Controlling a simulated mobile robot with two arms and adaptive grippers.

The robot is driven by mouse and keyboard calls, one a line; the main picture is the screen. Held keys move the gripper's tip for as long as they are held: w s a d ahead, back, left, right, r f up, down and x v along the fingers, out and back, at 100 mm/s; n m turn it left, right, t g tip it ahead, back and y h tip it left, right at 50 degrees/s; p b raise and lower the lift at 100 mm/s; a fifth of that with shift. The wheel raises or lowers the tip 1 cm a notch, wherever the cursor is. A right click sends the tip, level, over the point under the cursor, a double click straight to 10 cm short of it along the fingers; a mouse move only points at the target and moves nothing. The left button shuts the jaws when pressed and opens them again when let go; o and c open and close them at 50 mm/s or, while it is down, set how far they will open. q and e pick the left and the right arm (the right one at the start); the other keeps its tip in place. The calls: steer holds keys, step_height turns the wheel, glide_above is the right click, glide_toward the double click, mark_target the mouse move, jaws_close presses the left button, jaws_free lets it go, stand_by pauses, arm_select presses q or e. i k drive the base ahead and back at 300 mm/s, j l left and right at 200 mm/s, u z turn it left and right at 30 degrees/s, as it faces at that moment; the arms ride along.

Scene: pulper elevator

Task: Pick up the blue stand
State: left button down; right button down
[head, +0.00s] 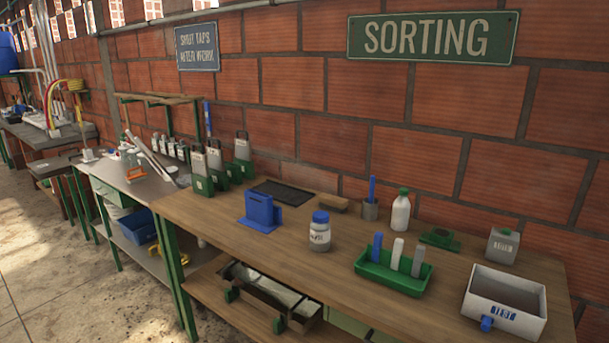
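The blue stand (261,211) is most likely the blue upright block with a flat base plate on the wooden workbench (290,250), left of the bench's middle. It stands upright near the front edge, and nothing touches it. A white jar with a blue lid (320,232) is to its right, and a dark flat tray (281,193) lies behind it. Neither of my grippers is in view.
Green-based holders (220,168) stand behind left. To the right are a brush (325,201), a white bottle (401,212), a green rack (393,272), a grey canister (502,246) and a white bin (504,302). A brick wall (430,140) closes the back.

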mark_target(265, 217)
steer(key=i+j, duration=0.2)
steer(key=j, duration=0.15)
steer(key=i+j, duration=0.15)
steer(key=j, duration=0.15)
steer(key=i+j, duration=0.2)
steer(key=j, duration=0.15)
steer(key=i+j, duration=0.15)
steer(key=j, duration=0.15)
